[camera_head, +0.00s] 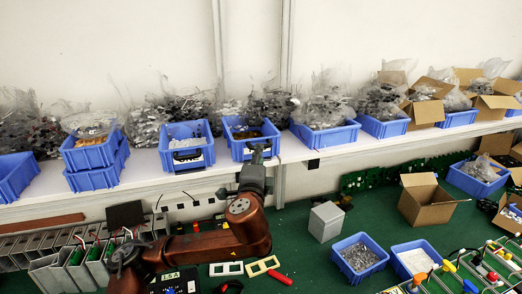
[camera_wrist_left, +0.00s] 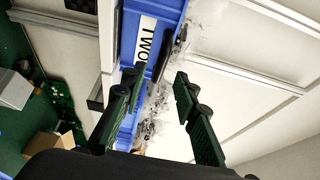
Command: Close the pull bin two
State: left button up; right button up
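The blue bin labelled TWO (camera_wrist_left: 160,12) fills the upper middle of the left wrist view; its white label (camera_wrist_left: 147,38) faces the camera. In the head view I take the blue bin (camera_head: 237,133) behind my left gripper to be the same bin; it stands on the white shelf with parts inside. My left gripper (camera_wrist_left: 158,92) is open and empty, its green-black fingers wide apart around the line of the bin's front wall. I cannot tell whether either finger touches it. In the head view the left gripper (camera_head: 257,158) is at the bin's front. My right gripper is not in view.
Another blue bin (camera_head: 187,155) stands left of it on the white shelf (camera_head: 150,180), and more blue bins and cardboard boxes (camera_head: 425,112) line the shelf. Below is a green bench with a grey box (camera_head: 326,221), open bins and a rack at left.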

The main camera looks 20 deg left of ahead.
pick_arm(q)
jog(key=v, duration=0.5)
jog(key=shift+s, duration=0.35)
jog(key=shift+r, duration=0.1)
